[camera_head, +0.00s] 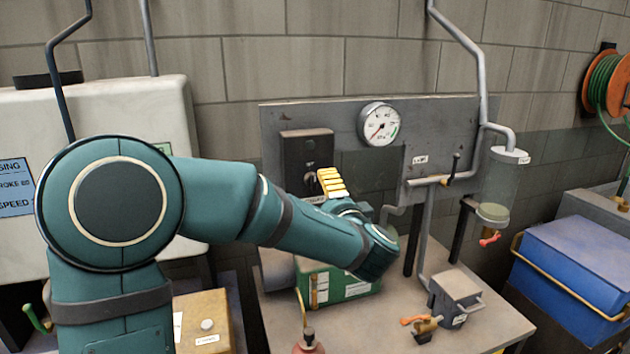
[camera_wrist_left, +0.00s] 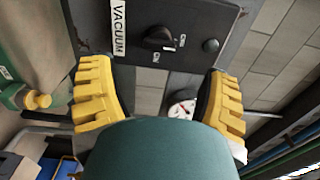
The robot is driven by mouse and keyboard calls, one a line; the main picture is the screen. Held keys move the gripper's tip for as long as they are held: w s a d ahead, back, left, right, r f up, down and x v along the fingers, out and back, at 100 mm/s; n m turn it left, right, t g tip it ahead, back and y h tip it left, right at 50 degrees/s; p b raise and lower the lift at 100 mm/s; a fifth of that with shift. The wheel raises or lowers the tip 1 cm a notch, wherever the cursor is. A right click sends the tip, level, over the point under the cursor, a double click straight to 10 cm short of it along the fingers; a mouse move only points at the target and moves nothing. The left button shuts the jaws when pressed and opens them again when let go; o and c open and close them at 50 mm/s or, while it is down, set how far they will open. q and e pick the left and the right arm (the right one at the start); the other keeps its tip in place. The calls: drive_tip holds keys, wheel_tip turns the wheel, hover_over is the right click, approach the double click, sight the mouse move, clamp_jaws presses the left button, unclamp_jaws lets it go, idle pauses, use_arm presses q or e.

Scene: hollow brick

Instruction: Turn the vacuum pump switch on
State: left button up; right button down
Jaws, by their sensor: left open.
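The vacuum switch is a black rotary knob (camera_wrist_left: 160,38) on a dark switch box labelled VACUUM (camera_wrist_left: 205,14) in the left wrist view. ON/OFF marks sit beside it, and a small round button is to its right. In the head view the dark switch box (camera_head: 300,148) hangs on the grey wall panel, its lower part partly behind my gripper. My left gripper (camera_head: 333,184) is just in front of and to the right of the box, with yellow finger pads showing. My right gripper is not in view.
A round gauge (camera_head: 379,124) is on the panel right of the switch box. A lever valve (camera_head: 452,172) and a clear cylinder (camera_head: 503,185) stand further right. A green pump box (camera_head: 345,288) sits on the bench below. A blue case (camera_head: 575,270) is at the right.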

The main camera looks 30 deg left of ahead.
sight(316, 184)
use_arm(q)
drive_tip(key=p+x, duration=0.1)
drive_tip(key=x, duration=0.7)
drive_tip(key=shift+w, duration=0.1)
drive_tip(key=c, duration=1.2)
